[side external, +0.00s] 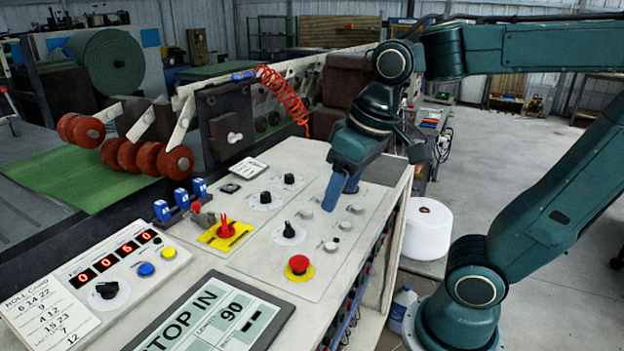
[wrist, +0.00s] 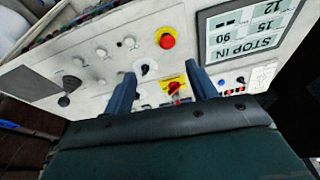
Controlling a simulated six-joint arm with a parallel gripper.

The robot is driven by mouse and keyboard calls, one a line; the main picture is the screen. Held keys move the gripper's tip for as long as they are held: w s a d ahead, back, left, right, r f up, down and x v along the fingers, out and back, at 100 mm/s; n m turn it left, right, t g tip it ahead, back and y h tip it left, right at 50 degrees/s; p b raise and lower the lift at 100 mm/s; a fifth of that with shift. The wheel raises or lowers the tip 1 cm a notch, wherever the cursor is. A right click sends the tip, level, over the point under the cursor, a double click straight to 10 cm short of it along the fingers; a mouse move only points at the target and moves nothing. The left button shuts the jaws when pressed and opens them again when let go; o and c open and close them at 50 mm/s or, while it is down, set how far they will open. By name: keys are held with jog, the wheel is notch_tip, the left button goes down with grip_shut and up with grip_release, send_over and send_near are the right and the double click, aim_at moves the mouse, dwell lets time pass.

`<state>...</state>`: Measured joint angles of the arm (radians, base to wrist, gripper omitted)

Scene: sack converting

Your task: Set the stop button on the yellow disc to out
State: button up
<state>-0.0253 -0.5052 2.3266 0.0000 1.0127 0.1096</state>
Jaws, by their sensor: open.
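The red stop button (side external: 299,264) sits on a round yellow disc (side external: 307,275) on the pale sloping control panel. It also shows near the top middle of the wrist view (wrist: 166,38). My gripper (side external: 340,192) is above the far part of the panel, beyond the button and apart from it. In the wrist view its two blue fingers (wrist: 163,80) are spread with nothing between them, and the button shows beyond their tips. The screen (side external: 214,318) reads "STOP IN". I cannot tell the button's height from the picture.
A black selector knob (side external: 289,229) and a red handle on a yellow square plate (side external: 225,231) stand left of the button. Several small grey buttons (side external: 345,225) lie near my gripper. Blue-topped switches (side external: 181,198) stand farther left. The panel right around the disc is clear.

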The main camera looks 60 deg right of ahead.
aim_at(299, 259)
jog(key=w+a+f+m+g, duration=0.1)
jog(key=w+g, duration=0.2)
jog(key=w, duration=0.4)
jog(key=shift+w+a+f+m+g, duration=0.15)
jog(key=shift+w+a+m+g, duration=0.05)
jog(key=shift+w+m+g, duration=0.1)
jog(key=shift+f, duration=0.1)
jog(key=shift+f, duration=6.8)
jog(key=shift+c, duration=0.5)
grip_shut()
jog(key=shift+r, duration=0.55)
jog(key=shift+o, duration=0.5)
grip_release()
jog(key=shift+r, duration=0.1)
